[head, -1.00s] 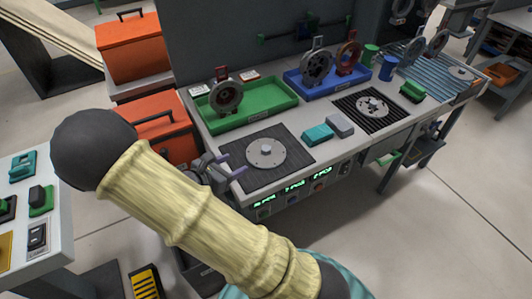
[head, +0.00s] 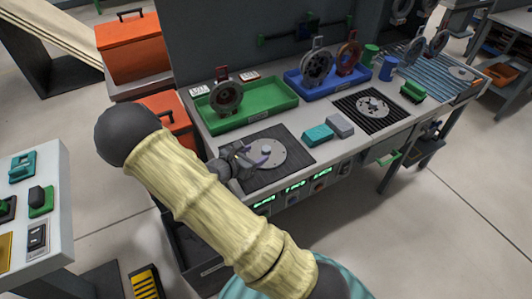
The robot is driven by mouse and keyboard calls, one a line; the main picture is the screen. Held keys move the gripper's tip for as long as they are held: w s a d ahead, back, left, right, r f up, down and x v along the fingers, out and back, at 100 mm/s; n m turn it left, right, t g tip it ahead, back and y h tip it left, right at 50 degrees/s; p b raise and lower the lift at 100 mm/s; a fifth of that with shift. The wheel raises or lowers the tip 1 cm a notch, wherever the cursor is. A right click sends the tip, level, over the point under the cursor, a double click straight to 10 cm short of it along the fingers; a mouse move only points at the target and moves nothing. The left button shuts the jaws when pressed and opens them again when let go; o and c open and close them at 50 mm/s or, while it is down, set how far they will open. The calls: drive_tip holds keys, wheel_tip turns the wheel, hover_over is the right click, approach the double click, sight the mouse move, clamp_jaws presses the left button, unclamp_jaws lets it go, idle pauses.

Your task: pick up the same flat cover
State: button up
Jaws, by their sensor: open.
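A flat round grey cover (head: 272,153) with a small raised knob lies on the dark ribbed mat (head: 297,159) at the left front of the workbench. My gripper (head: 256,157) is open, with its purple-tinted fingers over the left part of the cover, near the knob. I cannot tell whether the fingers touch the cover. My gripper and wrist hide the cover's left edge and part of the mat.
A green tray (head: 262,118) with a ring-shaped part (head: 226,97) stands behind the mat, and a blue tray (head: 301,91) is to its right. Teal (head: 318,135) and grey (head: 340,125) blocks sit right of the mat. A second round plate (head: 373,106) lies on another dark mat.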

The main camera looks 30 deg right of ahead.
sight(266, 149)
drive_tip(key=x, duration=0.5)
drive_tip(key=shift+d, duration=0.1)
drive_tip(key=shift+w, duration=0.1)
clamp_jaws()
idle(0.3)
